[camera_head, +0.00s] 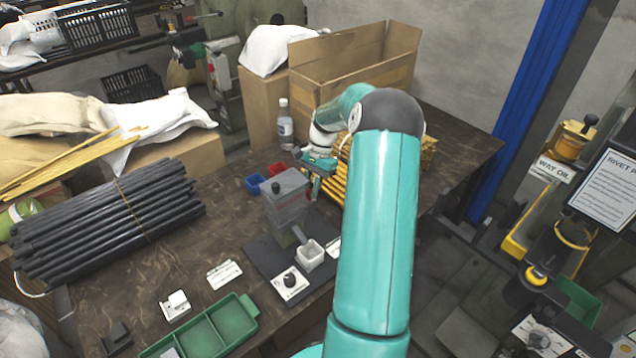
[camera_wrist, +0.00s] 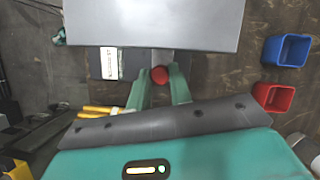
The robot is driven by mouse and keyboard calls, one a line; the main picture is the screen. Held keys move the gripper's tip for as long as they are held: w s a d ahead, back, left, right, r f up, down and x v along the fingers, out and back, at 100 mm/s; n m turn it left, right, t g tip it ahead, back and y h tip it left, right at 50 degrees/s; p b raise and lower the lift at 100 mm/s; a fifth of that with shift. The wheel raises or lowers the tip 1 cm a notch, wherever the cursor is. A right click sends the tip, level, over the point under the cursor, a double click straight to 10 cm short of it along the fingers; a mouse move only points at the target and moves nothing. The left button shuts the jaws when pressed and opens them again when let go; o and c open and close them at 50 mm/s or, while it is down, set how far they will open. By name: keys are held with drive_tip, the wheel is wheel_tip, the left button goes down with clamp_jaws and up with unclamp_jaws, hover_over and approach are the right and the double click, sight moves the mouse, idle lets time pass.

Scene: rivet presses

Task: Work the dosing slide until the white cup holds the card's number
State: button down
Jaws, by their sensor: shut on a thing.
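The grey dosing hopper (camera_head: 287,196) stands on a dark base plate on the workbench, and its grey body (camera_wrist: 150,20) fills the top of the wrist view. The white cup (camera_head: 310,255) sits in front of it on the plate; its contents cannot be made out. My gripper (camera_wrist: 160,84) is behind the hopper, its two green fingers shut on a round red knob (camera_wrist: 160,74), which appears to be the slide's handle. The rest of the slide is hidden. A white card with print (camera_wrist: 109,63) lies beside the hopper; its number is unreadable.
A blue bin (camera_head: 255,184) and a red bin (camera_head: 277,169) are near the hopper. A green tray (camera_head: 205,336), black rods (camera_head: 105,215) and a bottle (camera_head: 285,125) are also on the bench.

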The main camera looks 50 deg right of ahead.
drive_tip(key=shift+a, duration=0.45)
drive_tip(key=c, duration=1.3)
unclamp_jaws()
drive_tip(key=shift+a+r, duration=0.1)
drive_tip(key=shift+o, duration=0.2)
drive_tip(key=shift+w+d+r, duration=0.1)
drive_tip(key=shift+d+r, duration=0.1)
drive_tip(key=shift+d, duration=0.05)
drive_tip(key=s+v, duration=0.1)
drive_tip(key=v, duration=1.2)
drive_tip(key=shift+w+r, duration=0.2)
drive_tip(key=shift+w, duration=0.2)
drive_tip(key=shift+a, duration=0.1)
